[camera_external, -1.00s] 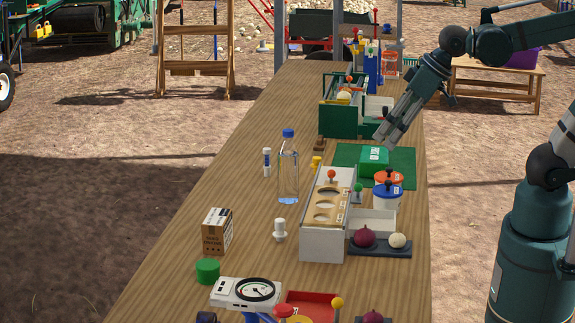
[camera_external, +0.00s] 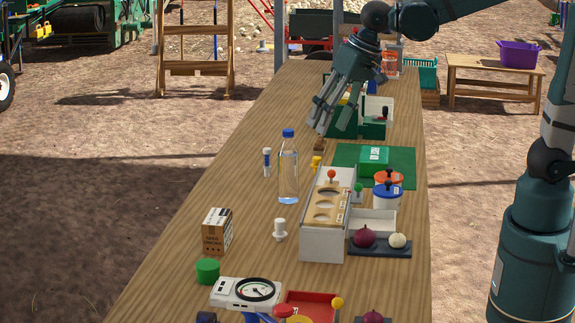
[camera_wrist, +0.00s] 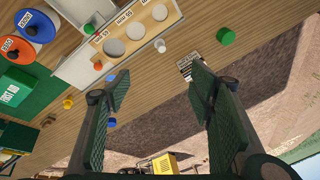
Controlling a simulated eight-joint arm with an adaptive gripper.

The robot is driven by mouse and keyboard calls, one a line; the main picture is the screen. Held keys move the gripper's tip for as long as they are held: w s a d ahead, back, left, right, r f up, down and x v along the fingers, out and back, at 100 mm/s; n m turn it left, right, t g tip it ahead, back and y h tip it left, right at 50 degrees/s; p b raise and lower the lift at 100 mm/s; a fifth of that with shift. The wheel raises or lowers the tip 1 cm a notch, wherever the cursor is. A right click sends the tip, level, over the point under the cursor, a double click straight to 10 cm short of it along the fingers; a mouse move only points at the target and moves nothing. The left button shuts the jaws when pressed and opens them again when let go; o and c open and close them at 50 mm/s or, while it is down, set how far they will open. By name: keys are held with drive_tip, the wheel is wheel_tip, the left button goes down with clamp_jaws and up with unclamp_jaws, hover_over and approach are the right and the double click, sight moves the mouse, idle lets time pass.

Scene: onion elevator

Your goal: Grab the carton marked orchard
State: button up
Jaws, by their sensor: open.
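A small brown carton (camera_external: 214,235) with dark print and a white label on top stands upright on the left side of the wooden table, behind a green cap. Its print is too small to read surely. In the wrist view the carton (camera_wrist: 187,66) shows its white label, partly hidden by the right finger. My gripper (camera_external: 319,125) is open and empty, pointing down over the table near the dark green rack, well behind and to the right of the carton. The wrist view shows its two fingers (camera_wrist: 158,88) spread wide apart.
A clear bottle (camera_external: 288,172) with a blue cap stands between my gripper and the carton. A white box with round holes (camera_external: 322,240), a white plug (camera_external: 280,230) and the green cap (camera_external: 207,271) are near. The table's left strip is mostly clear.

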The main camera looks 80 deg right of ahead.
drive_tip(key=w+a+f+m+g+p, duration=0.1)
drive_tip(key=w+f+m, duration=0.15)
drive_tip(key=w, duration=0.65)
drive_tip(key=m+g+p, duration=0.3)
drive_tip(key=m, duration=0.5)
hover_over(219, 214)
drive_tip(key=f, duration=1.7)
drive_tip(key=shift+s+a+f, duration=0.1)
drive_tip(key=shift+s, duration=0.25)
drive_tip(key=shift+w+a+f+m, duration=0.1)
drive_tip(key=shift+w+f+m, duration=0.2)
drive_tip(key=shift+f, duration=0.3)
drive_tip(key=shift+f, duration=1.3)
drive_tip(key=shift+f, duration=2.6)
